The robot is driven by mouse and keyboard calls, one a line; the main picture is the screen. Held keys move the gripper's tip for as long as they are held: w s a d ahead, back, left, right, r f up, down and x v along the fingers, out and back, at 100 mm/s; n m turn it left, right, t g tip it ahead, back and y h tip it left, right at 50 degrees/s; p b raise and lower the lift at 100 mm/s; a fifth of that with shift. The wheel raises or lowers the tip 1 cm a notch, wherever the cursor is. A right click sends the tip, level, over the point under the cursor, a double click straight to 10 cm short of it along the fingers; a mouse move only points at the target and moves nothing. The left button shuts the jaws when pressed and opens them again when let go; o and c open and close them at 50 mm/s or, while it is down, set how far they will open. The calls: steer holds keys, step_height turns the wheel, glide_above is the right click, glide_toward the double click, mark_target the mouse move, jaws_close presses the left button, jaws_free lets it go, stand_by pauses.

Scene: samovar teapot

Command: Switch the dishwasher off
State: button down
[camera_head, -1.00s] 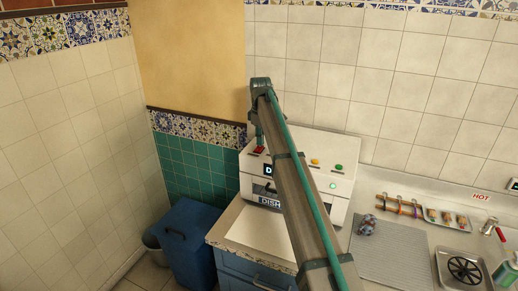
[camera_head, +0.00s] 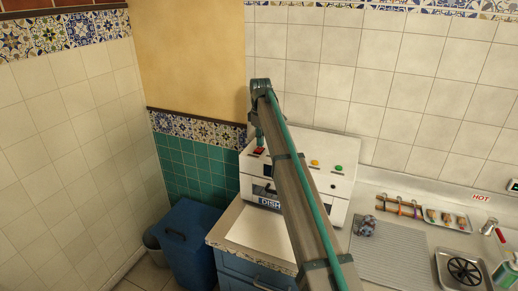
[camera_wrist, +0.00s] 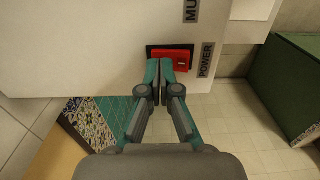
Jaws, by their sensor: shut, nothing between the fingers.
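The white dishwasher (camera_head: 341,186) stands on the counter at the wall, partly hidden behind my arm. Its display and indicator light look dark. The red power switch (camera_wrist: 172,60) sits in a black frame beside the "POWER" label (camera_wrist: 206,60); it also shows on the machine's top left in the head view (camera_head: 259,150). My gripper (camera_wrist: 160,66) is shut and empty, with its fingertips at the edge of the red switch. I cannot tell whether they touch it. In the head view my gripper (camera_head: 260,142) points down at the switch.
Yellow (camera_head: 314,163) and green (camera_head: 339,168) buttons sit right of my arm on the machine. A blue bin (camera_head: 189,240) stands on the floor at left. A ribbed drainboard (camera_head: 390,255), a tray of small items (camera_head: 445,217) and a sink are at right.

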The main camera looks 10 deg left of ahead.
mark_target(260, 148)
steer(key=shift+r+p, duration=1.3)
steer(key=shift+r, duration=1.8)
